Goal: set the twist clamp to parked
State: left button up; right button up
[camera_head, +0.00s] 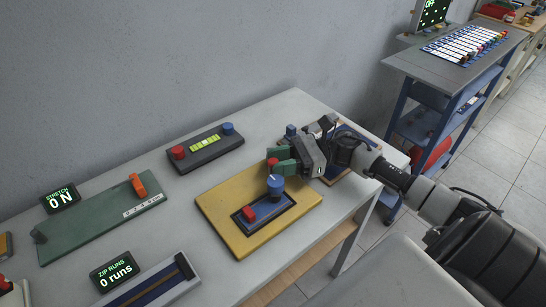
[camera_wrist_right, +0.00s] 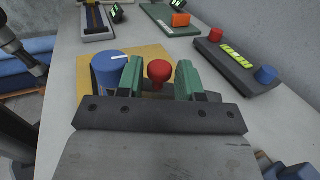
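A yellow board (camera_head: 222,208) lies on the white table. It carries a blue cylinder (camera_head: 275,184) with a white line on top, a blue plate with a red block (camera_head: 249,214), and a red ball knob (camera_head: 272,162). I take these as the twist clamp, but no label confirms it. My right gripper (camera_head: 283,162) is at the board's far right side, its green fingers open. In the right wrist view, the red knob (camera_wrist_right: 159,71) is between the fingers, with a gap on each side. The blue cylinder (camera_wrist_right: 108,68) is just left of the left finger. My left gripper is not seen.
A dark level-like bar (camera_head: 206,147) with red and blue ends lies behind the board. A green slider board (camera_head: 100,221) and a zip strip (camera_head: 152,285) lie to the left. Another device is partly hidden behind my right gripper. A blue cart (camera_head: 455,72) stands at right.

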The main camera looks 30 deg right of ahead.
jog(key=shift+x, duration=0.8)
jog(key=shift+c, duration=0.6)
grip_shut()
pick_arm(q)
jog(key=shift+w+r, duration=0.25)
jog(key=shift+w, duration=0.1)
